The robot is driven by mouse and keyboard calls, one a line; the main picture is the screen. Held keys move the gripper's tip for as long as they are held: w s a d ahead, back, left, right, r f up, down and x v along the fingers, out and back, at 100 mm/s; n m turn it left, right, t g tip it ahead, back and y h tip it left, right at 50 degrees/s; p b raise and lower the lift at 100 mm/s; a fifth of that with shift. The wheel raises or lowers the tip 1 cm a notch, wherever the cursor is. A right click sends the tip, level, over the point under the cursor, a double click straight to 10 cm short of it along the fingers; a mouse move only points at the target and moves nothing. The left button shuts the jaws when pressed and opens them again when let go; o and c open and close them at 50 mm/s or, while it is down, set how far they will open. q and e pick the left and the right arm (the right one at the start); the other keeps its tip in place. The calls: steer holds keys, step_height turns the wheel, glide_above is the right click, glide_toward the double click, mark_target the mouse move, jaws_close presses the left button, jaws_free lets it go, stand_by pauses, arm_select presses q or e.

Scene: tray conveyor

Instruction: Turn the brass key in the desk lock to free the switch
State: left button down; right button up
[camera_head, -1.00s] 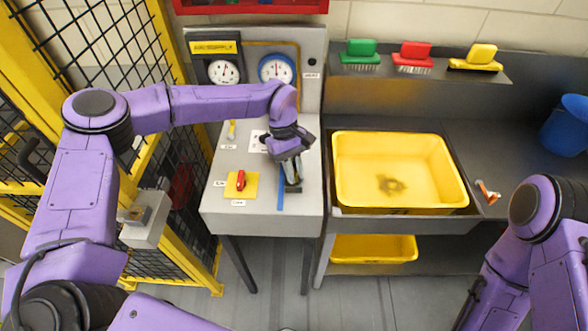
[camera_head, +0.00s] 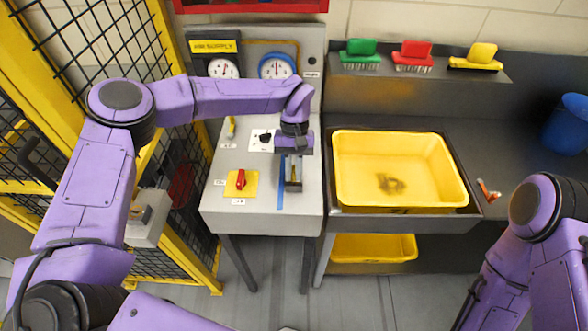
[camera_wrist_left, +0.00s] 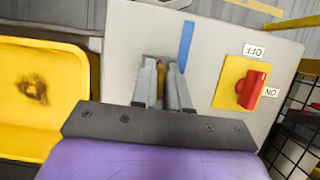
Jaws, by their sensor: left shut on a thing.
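My left gripper (camera_head: 292,185) points down over the right part of the grey desk top. In the left wrist view its two fingers (camera_wrist_left: 162,92) are shut on a narrow brass-coloured piece, the brass key (camera_wrist_left: 161,78). The key is mostly hidden by the fingers, and the lock under it cannot be made out. The red switch (camera_head: 240,180) sits on a yellow plate to the left of the gripper, with OFF and ON labels beside it. It also shows in the left wrist view (camera_wrist_left: 251,88). My right gripper is out of view.
A blue strip (camera_head: 281,183) lies beside the gripper. A black knob (camera_head: 265,138) and a small yellow item (camera_head: 232,127) are farther back. Two gauges (camera_head: 277,66) stand behind. A yellow tub (camera_head: 400,205) is at right, a yellow-framed mesh fence (camera_head: 170,110) at left.

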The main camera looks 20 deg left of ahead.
arm_select(q)
steer(key=c, duration=1.1)
jaws_free()
steer(key=shift+o, duration=0.2)
